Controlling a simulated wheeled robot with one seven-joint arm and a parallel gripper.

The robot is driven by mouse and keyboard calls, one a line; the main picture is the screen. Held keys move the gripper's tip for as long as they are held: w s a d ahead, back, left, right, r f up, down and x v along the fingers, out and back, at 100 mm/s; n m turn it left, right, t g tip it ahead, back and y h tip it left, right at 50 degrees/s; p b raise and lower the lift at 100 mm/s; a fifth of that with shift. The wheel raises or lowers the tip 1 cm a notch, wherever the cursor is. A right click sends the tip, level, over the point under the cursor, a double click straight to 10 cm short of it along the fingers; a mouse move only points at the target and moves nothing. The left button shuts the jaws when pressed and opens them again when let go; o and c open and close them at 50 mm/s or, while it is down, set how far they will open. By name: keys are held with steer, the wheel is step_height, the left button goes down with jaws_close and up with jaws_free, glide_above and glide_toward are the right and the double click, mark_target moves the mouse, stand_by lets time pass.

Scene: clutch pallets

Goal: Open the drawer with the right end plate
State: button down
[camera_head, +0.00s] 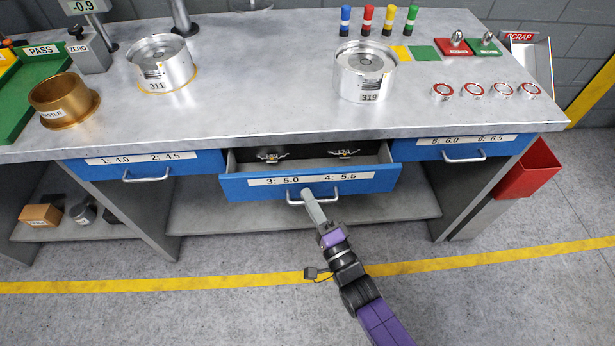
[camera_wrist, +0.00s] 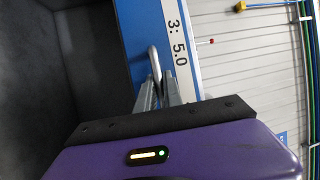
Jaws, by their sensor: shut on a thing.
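The middle blue drawer (camera_head: 365,187), labelled "3: 5.0 4: 5.5", is pulled partway out from under the bench top. Two metal parts (camera_head: 272,155) lie inside it at the back. In the wrist view the grey fingers close around the handle bar (camera_wrist: 154,62), beside the "3: 5.0" label. The left drawer (camera_head: 195,165), labelled "1: 4.0 2: 4.5", and the right drawer (camera_head: 480,142), labelled "5: 6.0 6: 6.5", are shut.
The bench top (camera_head: 260,105) carries metal cylinders marked 311 (camera_head: 162,68) and 319 (camera_head: 365,75), and a brass master ring (camera_head: 64,100). A red bin (camera_head: 527,168) hangs at the right end. The floor in front of the drawer is clear around my arm.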

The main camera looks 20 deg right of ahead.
steer(key=s+a, duration=0.3)
steer(key=s, duration=0.8)
steer(key=shift+s+a, duration=0.25)
steer(key=shift+a, duration=0.1)
steer(key=c, duration=1.5)
jaws_free()
steer(key=v, duration=0.7)
steer(key=shift+s+b, duration=0.35)
steer(key=shift+b, duration=0.1)
